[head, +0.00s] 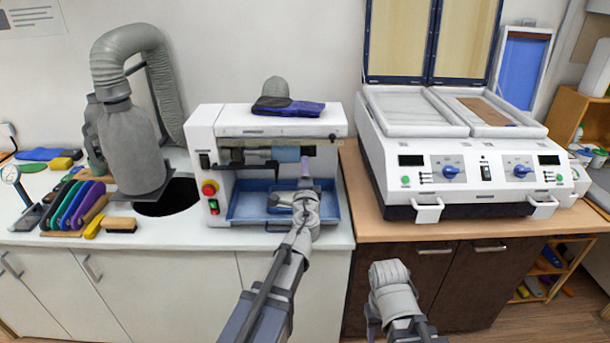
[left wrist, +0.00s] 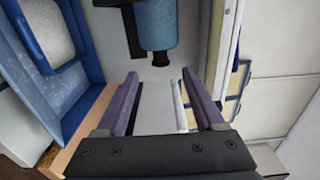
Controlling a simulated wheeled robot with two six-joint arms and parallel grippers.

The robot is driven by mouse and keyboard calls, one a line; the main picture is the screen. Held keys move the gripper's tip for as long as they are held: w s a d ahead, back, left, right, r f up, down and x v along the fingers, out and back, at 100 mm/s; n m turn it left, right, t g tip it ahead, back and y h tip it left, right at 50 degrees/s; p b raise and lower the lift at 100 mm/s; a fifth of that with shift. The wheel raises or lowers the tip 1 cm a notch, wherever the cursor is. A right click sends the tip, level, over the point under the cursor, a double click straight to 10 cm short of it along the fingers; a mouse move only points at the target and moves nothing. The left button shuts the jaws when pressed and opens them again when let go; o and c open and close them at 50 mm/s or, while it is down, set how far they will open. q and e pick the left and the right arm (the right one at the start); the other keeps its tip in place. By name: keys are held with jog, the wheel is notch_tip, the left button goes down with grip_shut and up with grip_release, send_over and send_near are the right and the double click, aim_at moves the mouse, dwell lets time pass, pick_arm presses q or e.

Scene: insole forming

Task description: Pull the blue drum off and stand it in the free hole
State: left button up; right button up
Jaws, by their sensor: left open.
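The blue drum (head: 285,154) sits level on its shaft inside the white machine. In the left wrist view the blue drum (left wrist: 160,22) hangs at the top centre with a dark stub at its end. My left gripper (head: 305,172) is in front of the machine, near the drum's right end. In the left wrist view my left gripper (left wrist: 160,76) is open and empty, its purple fingers pointing towards the drum and apart from it. A dark round opening (head: 178,198) lies in the worktop under the grey hood; I cannot tell whether it is the free hole.
The white machine (head: 230,120) frames the drum, with a blue tray (head: 240,205) below. Brushes (head: 120,225) and coloured holders stand at left. A white two-bed press (head: 450,150) stands at right. Part of my right arm shows low in front.

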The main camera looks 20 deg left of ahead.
aim_at(306, 154)
pick_arm(q)
jog(key=shift+x, duration=5.05)
jog(key=shift+c, duration=0.3)
grip_shut()
jog(key=shift+d, duration=0.25)
